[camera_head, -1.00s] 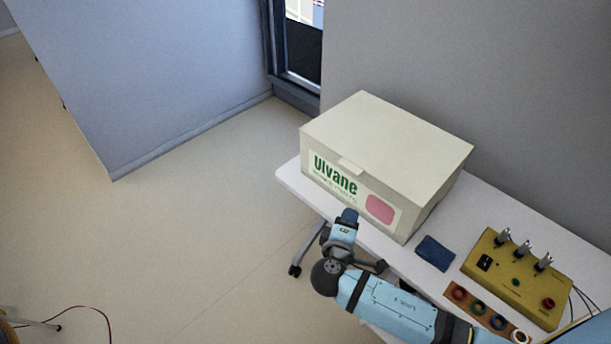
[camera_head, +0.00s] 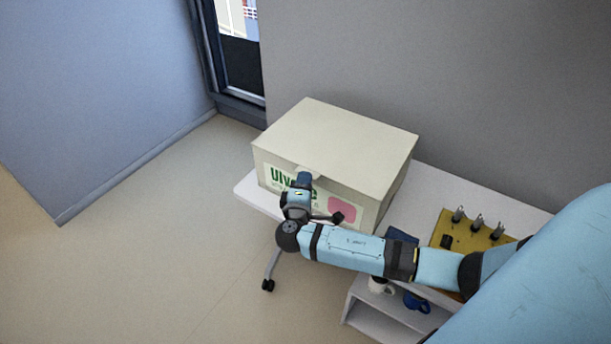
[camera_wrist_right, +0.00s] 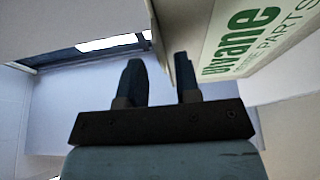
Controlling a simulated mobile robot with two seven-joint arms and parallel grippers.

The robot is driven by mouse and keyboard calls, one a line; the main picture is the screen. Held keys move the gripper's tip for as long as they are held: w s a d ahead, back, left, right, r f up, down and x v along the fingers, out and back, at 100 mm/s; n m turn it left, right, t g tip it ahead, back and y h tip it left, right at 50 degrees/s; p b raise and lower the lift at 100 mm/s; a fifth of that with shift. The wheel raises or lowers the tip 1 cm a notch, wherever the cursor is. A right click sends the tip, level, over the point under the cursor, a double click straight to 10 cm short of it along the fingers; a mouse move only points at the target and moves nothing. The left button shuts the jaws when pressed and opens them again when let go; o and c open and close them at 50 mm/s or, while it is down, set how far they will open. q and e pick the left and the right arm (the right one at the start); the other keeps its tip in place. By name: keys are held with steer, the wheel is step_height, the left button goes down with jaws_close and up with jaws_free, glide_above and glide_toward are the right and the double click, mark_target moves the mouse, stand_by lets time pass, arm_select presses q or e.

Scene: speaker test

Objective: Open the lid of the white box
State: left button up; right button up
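The white box (camera_head: 335,140) stands on the white table with its lid down. Its front carries a green "Ulvane" label and a pink patch, and a small tab (camera_head: 308,171) sits at the lid's front edge. My right gripper (camera_head: 304,180) is in front of the box at this tab and partly covers the label. In the right wrist view its two fingers (camera_wrist_right: 159,75) are apart with nothing seen between them. The box's labelled front (camera_wrist_right: 215,45) is close beside the right-hand finger; whether they touch is unclear. My left gripper is not in view.
The table (camera_head: 245,190) also bears a dark blue item (camera_head: 402,236) and a yellow device (camera_head: 452,229) with several posts, partly hidden by my arm. A shelf below holds a white mug (camera_head: 380,286) and a blue mug (camera_head: 416,302). Floor left of the table is clear.

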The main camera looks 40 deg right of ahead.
steer(key=shift+x, duration=1.1)
jaws_close()
steer(key=shift+r, duration=0.1)
